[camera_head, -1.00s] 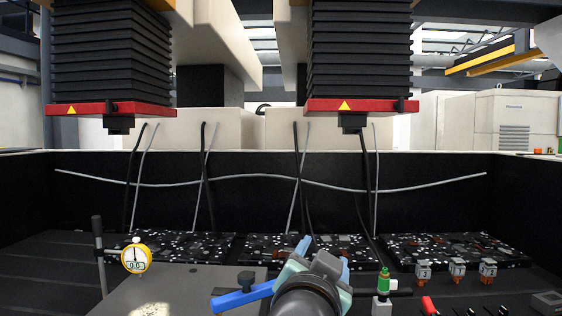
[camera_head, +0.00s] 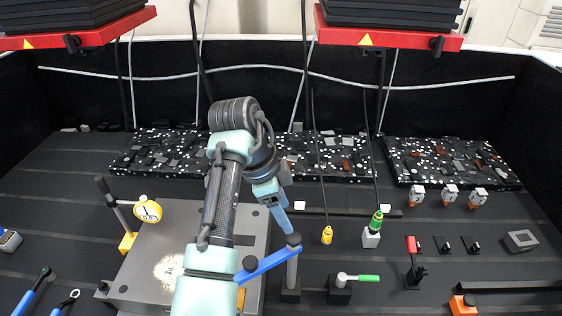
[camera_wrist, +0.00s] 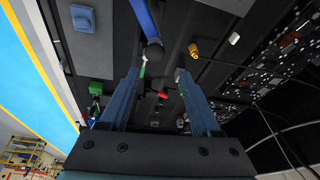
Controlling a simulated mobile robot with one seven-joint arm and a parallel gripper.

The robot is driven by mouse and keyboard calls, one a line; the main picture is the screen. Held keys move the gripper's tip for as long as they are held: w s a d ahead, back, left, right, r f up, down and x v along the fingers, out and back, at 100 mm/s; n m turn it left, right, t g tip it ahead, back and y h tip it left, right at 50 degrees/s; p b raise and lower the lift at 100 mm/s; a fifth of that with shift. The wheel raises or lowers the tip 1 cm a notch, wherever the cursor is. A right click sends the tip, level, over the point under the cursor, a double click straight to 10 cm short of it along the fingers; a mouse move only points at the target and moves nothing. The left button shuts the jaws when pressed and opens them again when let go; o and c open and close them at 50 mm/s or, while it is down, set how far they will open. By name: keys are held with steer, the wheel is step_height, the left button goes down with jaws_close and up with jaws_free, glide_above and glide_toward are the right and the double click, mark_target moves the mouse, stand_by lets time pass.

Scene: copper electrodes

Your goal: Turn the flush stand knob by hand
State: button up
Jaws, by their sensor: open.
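A slim grey post (camera_head: 292,270) stands on a dark base, with a round black knob (camera_head: 293,240) at its top and a blue bar (camera_head: 268,265) beside it. I take this for the flush stand, but cannot be sure. My gripper (camera_head: 286,222) points down close above the knob; only one blue finger shows clearly in the head view. In the wrist view my gripper (camera_wrist: 162,77) is open and empty. A dark round end (camera_wrist: 153,50) of a blue bar lies just beyond and between the fingertips. Whether a finger touches the knob is unclear.
A green-handled block (camera_head: 340,288), a yellow fitting (camera_head: 327,235), a green-topped fitting (camera_head: 373,230) and a red-handled holder (camera_head: 415,262) stand to the right. Electrode boards (camera_head: 450,165) line the back.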

mark_target(294, 236)
steer(key=shift+g, duration=0.4)
steer(key=b+x, duration=0.2)
steer(key=x, duration=0.1)
steer(key=b+x, duration=0.3)
steer(key=shift+s+a+f, duration=0.2)
steer(key=shift+f, duration=0.1)
steer(key=shift+d+r, duration=0.1)
steer(key=shift+w+d+f, duration=0.1)
steer(key=shift+f, duration=0.25)
steer(key=c, duration=1)
